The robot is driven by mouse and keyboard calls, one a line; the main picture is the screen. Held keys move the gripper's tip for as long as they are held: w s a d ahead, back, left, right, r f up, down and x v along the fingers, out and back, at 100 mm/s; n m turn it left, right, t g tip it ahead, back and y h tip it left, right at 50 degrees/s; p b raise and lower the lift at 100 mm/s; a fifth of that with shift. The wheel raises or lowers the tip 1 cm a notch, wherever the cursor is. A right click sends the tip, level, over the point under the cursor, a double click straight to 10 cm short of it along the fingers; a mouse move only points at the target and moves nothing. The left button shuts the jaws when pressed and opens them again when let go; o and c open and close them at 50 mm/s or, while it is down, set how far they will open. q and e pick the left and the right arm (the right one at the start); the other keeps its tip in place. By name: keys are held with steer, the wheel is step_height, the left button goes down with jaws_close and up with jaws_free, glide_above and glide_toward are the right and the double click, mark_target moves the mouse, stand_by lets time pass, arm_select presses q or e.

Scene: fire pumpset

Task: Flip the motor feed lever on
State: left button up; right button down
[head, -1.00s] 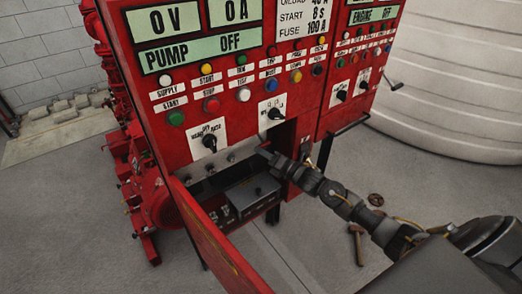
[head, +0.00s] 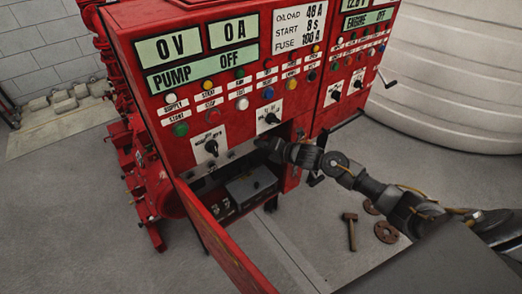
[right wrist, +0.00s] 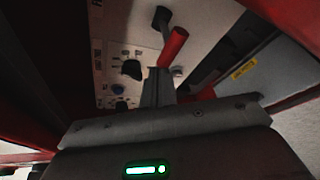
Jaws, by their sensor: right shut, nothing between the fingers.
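In the right wrist view a lever with a red cylindrical handle (right wrist: 173,46) and a dark pivot (right wrist: 161,17) sits inside the cabinet, likely the motor feed lever. My right gripper (right wrist: 157,82) is shut and empty, with its fingertips close to the handle's near end; I cannot tell whether they touch. In the head view my right gripper (head: 264,146) is at the upper edge of the red pump cabinet's (head: 150,100) open compartment, just below a black rotary knob (head: 271,118). The lever is not distinguishable there. The display reads PUMP OFF. My left gripper is not in view.
The compartment's red door (head: 225,245) hangs open toward me, left of my right arm. A grey box (head: 250,186) sits inside the compartment. A hammer (head: 350,230) and round rusty parts (head: 386,232) lie on the floor at right. A large white tank (head: 455,80) stands behind.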

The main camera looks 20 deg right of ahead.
steer(key=shift+w+r+p, duration=0.1)
steer(key=shift+r+p, duration=0.25)
steer(key=shift+r, duration=0.2)
steer(key=shift+f, duration=0.1)
stand_by(0.4)
steer(key=s+d+b, duration=0.1)
steer(key=s+b, duration=0.3)
steer(key=s, duration=0.5)
steer(key=shift+s+d+r, duration=0.25)
steer(key=shift+r, duration=0.2)
